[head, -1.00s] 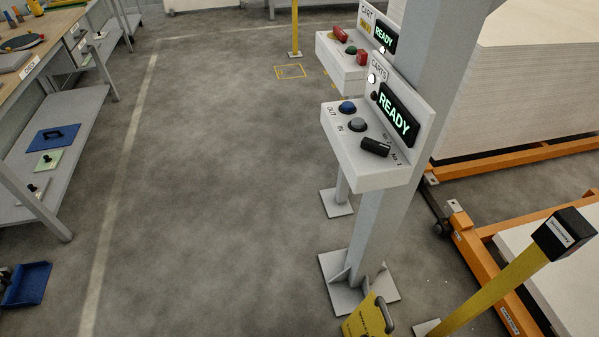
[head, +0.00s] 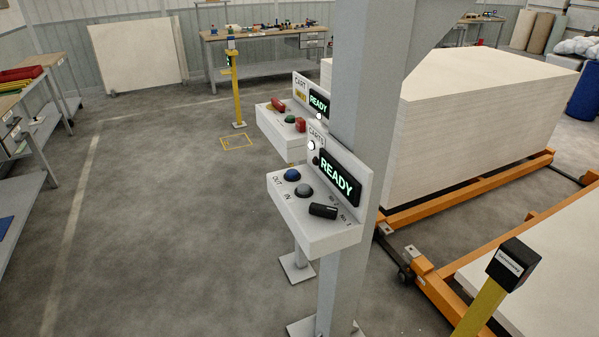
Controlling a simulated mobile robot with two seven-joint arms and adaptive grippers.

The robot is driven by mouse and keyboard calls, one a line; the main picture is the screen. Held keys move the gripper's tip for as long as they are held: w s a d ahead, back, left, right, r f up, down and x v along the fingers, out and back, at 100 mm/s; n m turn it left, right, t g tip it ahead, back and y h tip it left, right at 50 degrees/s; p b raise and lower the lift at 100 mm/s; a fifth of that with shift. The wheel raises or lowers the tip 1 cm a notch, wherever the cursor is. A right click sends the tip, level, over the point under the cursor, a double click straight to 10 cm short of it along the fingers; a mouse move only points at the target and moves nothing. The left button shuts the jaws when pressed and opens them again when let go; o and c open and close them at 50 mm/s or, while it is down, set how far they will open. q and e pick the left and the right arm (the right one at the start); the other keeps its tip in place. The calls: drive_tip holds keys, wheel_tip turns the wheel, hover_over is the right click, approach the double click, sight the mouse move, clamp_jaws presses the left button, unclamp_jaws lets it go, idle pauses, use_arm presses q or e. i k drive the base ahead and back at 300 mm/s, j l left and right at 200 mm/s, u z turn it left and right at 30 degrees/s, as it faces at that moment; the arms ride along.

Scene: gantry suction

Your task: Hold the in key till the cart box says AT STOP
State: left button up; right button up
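The carts box (head: 315,215) is a white console on a grey column, with a sloped top and an upright back. Its display (head: 338,176) reads READY in green. A blue key (head: 292,175) sits by the label OUT. The grey in key (head: 303,191) sits by the label IN, in front of the blue one. A black selector switch (head: 323,211) lies to their right, by numbered labels that I cannot fully read. A small white lamp on the back panel is lit. Neither of my grippers shows in the head view.
A second console (head: 283,127) marked CART, also showing READY, stands behind. A panel stack (head: 440,140) rests on an orange cart frame (head: 415,213) at the right. A yellow post (head: 483,305) stands front right. Open floor (head: 160,200) lies left.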

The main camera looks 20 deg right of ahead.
sight(302, 188)
drive_tip(key=i+j, duration=0.45)
drive_tip(key=i, duration=0.15)
drive_tip(key=i+j, duration=0.4)
drive_tip(key=i, duration=0.25)
drive_tip(key=z, duration=1.6)
drive_tip(key=j, duration=0.1)
